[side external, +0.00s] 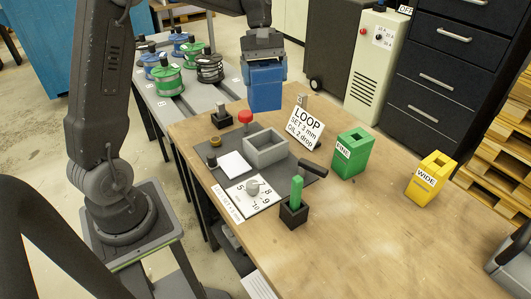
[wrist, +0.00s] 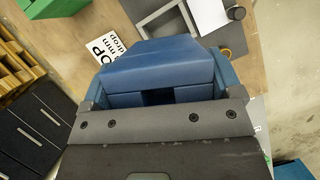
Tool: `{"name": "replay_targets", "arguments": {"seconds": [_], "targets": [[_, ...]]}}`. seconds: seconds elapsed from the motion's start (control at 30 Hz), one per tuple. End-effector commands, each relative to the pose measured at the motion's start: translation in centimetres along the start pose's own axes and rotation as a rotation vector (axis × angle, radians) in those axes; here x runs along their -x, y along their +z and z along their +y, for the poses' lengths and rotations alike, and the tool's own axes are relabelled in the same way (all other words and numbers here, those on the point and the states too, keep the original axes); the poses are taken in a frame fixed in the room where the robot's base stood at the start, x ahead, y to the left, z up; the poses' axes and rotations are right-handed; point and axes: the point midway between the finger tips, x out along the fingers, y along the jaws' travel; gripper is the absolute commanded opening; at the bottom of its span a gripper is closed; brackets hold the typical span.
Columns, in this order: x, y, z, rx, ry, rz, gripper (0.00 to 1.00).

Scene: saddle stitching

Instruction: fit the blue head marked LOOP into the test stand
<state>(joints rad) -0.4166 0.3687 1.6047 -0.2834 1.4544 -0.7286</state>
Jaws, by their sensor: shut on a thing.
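The blue head (side external: 265,90) hangs below my gripper (side external: 264,58) in the side view, above the back edge of the wooden table. My gripper is shut on it. In the wrist view the blue head (wrist: 160,72) fills the middle between the jaws; no LOOP mark shows on its visible faces. A white card reading LOOP (side external: 304,127) stands on the table to the right of and below the head. A grey open-topped box (side external: 280,153) sits on a dark mat, apart from the head; I cannot tell whether it is the test stand.
A green block marked FINE (side external: 350,155) and a yellow block marked WIDE (side external: 430,180) stand on the right. A red button (side external: 245,116), a dial plate (side external: 250,194) and a black holder (side external: 294,212) with a green piece surround the box. The table's front right is clear.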

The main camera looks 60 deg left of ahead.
Motion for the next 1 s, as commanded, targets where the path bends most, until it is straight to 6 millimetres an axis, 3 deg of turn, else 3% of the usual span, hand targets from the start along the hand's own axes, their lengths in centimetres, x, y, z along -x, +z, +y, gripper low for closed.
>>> {"name": "replay_targets", "arguments": {"seconds": [0.37, 0.8, 1.0], "targets": [[-0.5, 2.7, 0.0, 0.319, 0.137, 0.002, 0.21], [-8.4, -0.6, -0.1, 0.328, 0.133, -0.001, 0.21], [-11.0, -1.7, 0.0, 0.326, 0.135, 0.001, 0.21]]}}
